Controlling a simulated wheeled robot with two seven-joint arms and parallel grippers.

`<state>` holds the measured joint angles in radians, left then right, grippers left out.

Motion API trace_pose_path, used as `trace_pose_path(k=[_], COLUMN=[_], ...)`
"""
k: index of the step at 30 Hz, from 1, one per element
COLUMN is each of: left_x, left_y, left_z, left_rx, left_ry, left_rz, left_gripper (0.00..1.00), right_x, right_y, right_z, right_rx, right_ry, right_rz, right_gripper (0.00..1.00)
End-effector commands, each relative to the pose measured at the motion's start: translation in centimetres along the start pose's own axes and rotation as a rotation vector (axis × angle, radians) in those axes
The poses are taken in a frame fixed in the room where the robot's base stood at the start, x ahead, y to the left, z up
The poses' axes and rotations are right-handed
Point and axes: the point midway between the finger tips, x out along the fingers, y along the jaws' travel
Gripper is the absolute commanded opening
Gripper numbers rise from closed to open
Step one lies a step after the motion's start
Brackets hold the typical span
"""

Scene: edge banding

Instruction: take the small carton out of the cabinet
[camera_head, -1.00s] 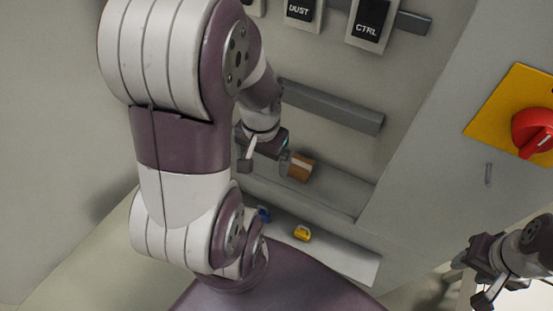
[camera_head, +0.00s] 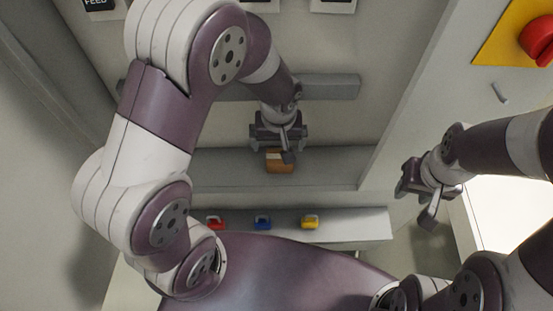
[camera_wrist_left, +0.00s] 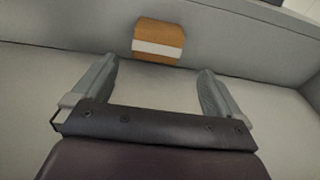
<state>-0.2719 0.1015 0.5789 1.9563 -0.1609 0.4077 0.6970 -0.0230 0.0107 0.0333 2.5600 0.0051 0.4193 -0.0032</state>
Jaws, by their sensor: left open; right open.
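The small carton (camera_head: 279,163) is brown with a pale band and sits on the shelf inside the cabinet (camera_head: 335,170). My left gripper (camera_head: 280,150) is just above and in front of it in the head view, partly covering it. In the left wrist view, the carton (camera_wrist_left: 158,42) stands beyond the two spread fingertips of my left gripper (camera_wrist_left: 157,75), between their lines and apart from them. The left gripper is open and empty. My right gripper (camera_head: 418,207) is open and empty, outside the cabinet on the right.
Red (camera_head: 216,222), blue (camera_head: 263,222) and yellow (camera_head: 309,222) padlock-like items sit on the lower ledge (camera_head: 360,224). A grey rail (camera_head: 330,87) crosses the back panel above the shelf. A red knob on a yellow plate (camera_head: 503,38) is on the right. The shelf right of the carton is clear.

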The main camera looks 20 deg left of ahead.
Motion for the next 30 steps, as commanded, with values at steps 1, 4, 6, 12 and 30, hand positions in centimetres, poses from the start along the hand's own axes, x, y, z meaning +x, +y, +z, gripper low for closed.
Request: trace_pose_path(k=[1,4,6,12,30], left_x=[1.2,2.6,3.3,7.0,8.3], left_y=[-0.1,0.0,0.0,0.5,0.5], left_z=[0.1,0.0,0.1,0.6,0.4], left_rx=[-0.001,0.001,0.0,0.001,0.0], left_ry=[-0.004,-0.001,-0.001,-0.003,0.001], left_rz=[-0.002,0.0,0.0,-0.001,0.001], left_gripper=[1.0,1.0,1.0,1.0,0.44], right_x=[0.1,0.2,0.2,0.3,0.4], right_y=[0.0,0.0,0.0,0.0,0.0], right_z=[0.0,0.0,0.0,0.0,0.1], right_rx=[0.0,0.0,0.0,0.0,0.0], right_ry=[0.0,0.0,0.0,0.0,0.0], right_rz=[0.0,0.0,0.0,0.0,0.0], right_gripper=[0.43,0.43,0.43,0.43,0.43])
